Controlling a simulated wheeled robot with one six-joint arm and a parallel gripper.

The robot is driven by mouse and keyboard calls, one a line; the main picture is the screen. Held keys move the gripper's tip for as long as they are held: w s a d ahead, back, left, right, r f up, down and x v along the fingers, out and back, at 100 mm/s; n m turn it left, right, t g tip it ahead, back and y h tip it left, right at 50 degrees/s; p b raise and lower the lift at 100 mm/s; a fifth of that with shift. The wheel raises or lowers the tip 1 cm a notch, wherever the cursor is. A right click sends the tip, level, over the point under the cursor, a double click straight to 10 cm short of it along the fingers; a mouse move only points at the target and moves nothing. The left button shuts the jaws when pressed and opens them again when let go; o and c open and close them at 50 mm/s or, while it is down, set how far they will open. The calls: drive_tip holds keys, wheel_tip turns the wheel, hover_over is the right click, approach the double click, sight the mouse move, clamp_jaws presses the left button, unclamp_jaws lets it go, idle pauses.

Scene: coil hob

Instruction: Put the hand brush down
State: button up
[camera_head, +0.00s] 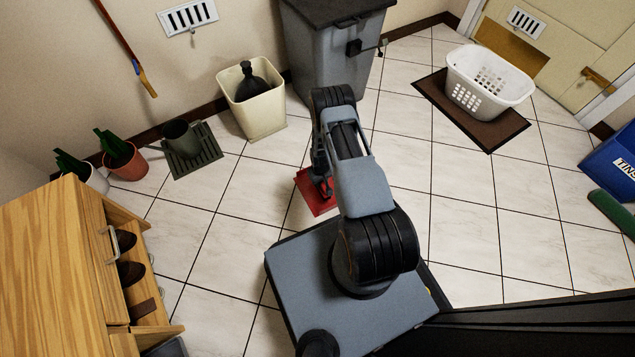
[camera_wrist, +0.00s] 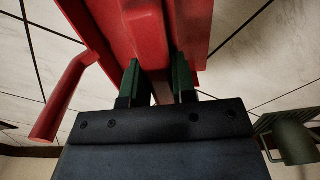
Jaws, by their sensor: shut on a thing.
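My gripper (camera_head: 325,187) is low over the floor tiles, in front of the grey bin. In the wrist view its two dark green fingers (camera_wrist: 157,80) are shut on a red piece, which I take to be the hand brush (camera_wrist: 146,35). Its far end is out of the picture. A wider red thing, seemingly a dustpan (camera_wrist: 195,25), lies behind it, with a red round handle (camera_wrist: 62,98) at the left. In the head view the red dustpan (camera_head: 309,195) shows beside the gripper. I cannot tell whether brush and dustpan touch; the arm hides part of both.
A grey bin (camera_head: 325,55), a cream waste bin (camera_head: 255,108) and a watering can (camera_head: 181,137) on a dark mat stand along the wall. A white basket (camera_head: 487,80) sits on a brown mat. A wooden cabinet (camera_head: 55,260) is left. Tiles right of my arm are clear.

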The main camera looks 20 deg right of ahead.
drive_tip(key=shift+w+f+b, duration=0.3)
drive_tip(key=shift+f+b, duration=0.05)
drive_tip(key=shift+f, duration=0.2)
drive_tip(key=f+b, duration=0.1)
drive_tip(key=f, duration=0.1)
drive_tip(key=f+b, duration=0.1)
drive_tip(key=shift+w+f+b, duration=0.15)
drive_tip(key=shift+w+b, duration=0.15)
drive_tip(key=shift+f, duration=0.1)
drive_tip(key=shift+d, duration=0.15)
drive_tip(key=o, duration=0.8)
drive_tip(key=shift+o, duration=0.2)
